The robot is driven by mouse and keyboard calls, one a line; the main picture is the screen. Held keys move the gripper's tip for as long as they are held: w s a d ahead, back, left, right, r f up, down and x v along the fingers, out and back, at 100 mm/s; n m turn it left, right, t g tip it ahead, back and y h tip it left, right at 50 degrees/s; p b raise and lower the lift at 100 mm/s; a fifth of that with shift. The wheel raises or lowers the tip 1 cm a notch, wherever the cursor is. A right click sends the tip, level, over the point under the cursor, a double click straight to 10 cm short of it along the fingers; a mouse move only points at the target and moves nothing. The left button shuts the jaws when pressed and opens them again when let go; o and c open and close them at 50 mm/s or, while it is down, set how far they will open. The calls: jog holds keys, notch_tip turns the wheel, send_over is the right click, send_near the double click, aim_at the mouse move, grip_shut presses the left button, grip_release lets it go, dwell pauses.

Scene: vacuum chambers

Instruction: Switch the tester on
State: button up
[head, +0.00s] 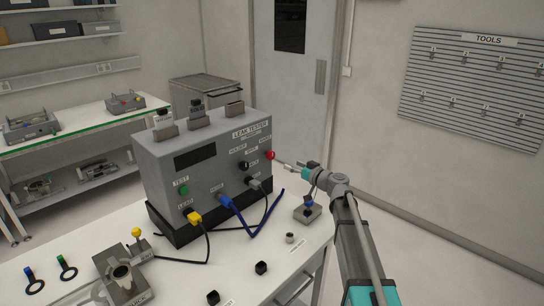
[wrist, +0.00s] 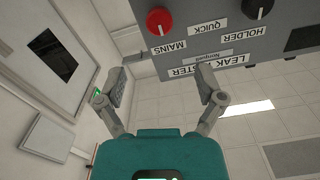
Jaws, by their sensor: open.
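The leak tester (head: 215,150) is a grey box on the white bench, with a dark display (head: 195,156). Its red MAINS knob (head: 270,155) is at the upper right of the front panel. The wrist view shows the panel upside down, with the red knob (wrist: 160,22) and its white pointer line at the top. My gripper (head: 281,163) is close to the knob, to its right in the head view. In the wrist view my gripper (wrist: 160,80) has its fingers spread, with nothing between them. The fingers appear apart from the knob.
Black knobs (head: 243,166), a green TEST button (head: 183,190) and yellow and blue plugs with cables share the panel. A small fixture with a blue knob (head: 309,205) stands below my wrist. Small black caps (head: 261,268) lie at the bench front. Space right of the bench is clear.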

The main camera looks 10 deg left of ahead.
aim_at(273, 155)
jog(key=x, duration=1.1)
jog(key=shift+w+a, duration=0.2)
jog(key=shift+w, duration=0.05)
jog(key=c, duration=1)
jog(key=shift+d, duration=0.45)
jog(key=shift+c, duration=0.7)
jog(key=shift+a, duration=0.35)
